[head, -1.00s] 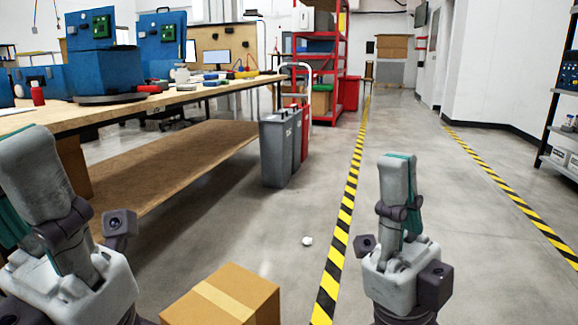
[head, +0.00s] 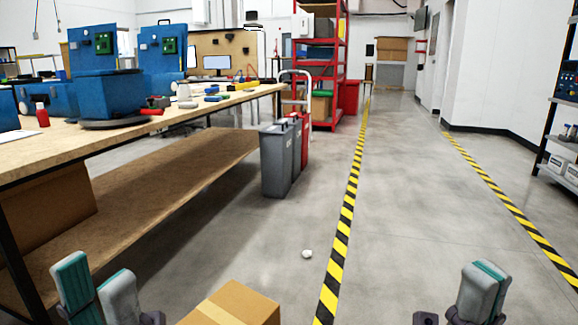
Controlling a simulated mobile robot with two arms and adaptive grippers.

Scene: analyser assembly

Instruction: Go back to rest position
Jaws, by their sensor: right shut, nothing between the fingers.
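My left gripper (head: 97,275) is at the bottom left of the head view, low beside the workbench. Its two grey fingers with teal pads stand apart, with nothing seen between them. My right gripper (head: 484,287) is at the bottom right, over the floor to the right of the near striped line. Its fingers are together and hold nothing. Both point upward in the picture, and the lower parts of both are cut off by the frame's bottom edge.
A wooden workbench (head: 52,155) with blue machines (head: 108,95) runs along the left. A cardboard box (head: 240,305) is at the bottom centre, between the grippers. Grey bins (head: 276,160) stand by the bench end. A small white object (head: 307,254) lies on the floor. The right aisle is clear.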

